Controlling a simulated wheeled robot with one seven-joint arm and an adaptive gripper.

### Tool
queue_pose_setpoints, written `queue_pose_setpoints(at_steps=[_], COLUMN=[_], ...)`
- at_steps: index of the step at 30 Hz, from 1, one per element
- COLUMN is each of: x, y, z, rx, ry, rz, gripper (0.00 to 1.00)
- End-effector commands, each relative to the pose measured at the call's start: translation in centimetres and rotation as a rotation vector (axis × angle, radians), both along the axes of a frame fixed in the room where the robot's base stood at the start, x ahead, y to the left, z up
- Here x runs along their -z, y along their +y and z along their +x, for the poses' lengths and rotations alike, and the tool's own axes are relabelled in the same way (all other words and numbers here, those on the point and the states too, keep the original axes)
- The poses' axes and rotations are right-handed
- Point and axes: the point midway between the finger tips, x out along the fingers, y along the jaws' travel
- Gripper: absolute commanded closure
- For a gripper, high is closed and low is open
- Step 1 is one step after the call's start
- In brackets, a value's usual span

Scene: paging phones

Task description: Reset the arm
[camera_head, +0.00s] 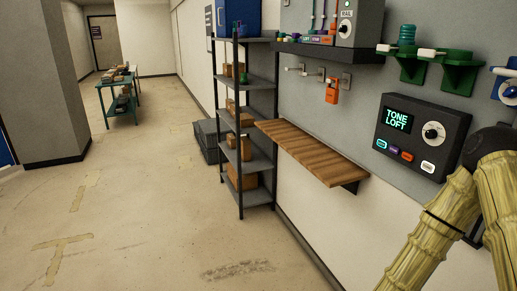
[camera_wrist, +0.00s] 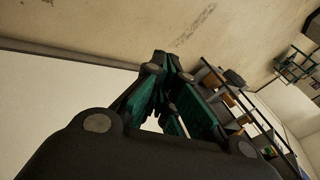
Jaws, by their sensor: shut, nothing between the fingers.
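My gripper (camera_wrist: 168,66) shows in the wrist view, with dark links and green inner pads. Its fingers are shut with nothing between them, and its tips point towards the floor and the wall's foot. In the head view my arm (camera_head: 452,215), with a yellow bamboo-like cover and a dark joint, is bent at the right edge in front of the wall. My gripper is outside the head view.
A wall panel (camera_head: 422,136) reading "TONE LOFT" sits just left of my arm. A wooden shelf (camera_head: 310,150) juts out below an orange handset (camera_head: 332,90). A dark rack (camera_head: 243,120) holds boxes. A green table (camera_head: 121,104) stands far back. The floor at left is clear.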

Motion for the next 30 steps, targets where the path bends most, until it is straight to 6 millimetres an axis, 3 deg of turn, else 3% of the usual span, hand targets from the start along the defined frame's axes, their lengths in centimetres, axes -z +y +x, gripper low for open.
queue_pose_setpoints(at_steps=[3, 9, 15, 18, 23, 30], x=[3.0, 6.6, 8.7, 9.1, 9.3, 9.3], y=[0.6, 0.5, -0.6, -1.3, -2.0, -2.0], z=[-5.0, -13.1, -20.7, -23.5, -26.1, -26.1], rx=[-0.143, -0.38, -0.611, -0.703, -0.789, -0.789], ry=[0.095, 0.245, 0.387, 0.44, 0.49, 0.49], rz=[-0.085, -0.209, -0.311, -0.347, -0.378, -0.378], gripper=[1.0, 1.0, 1.0, 1.0, 1.0, 1.0])
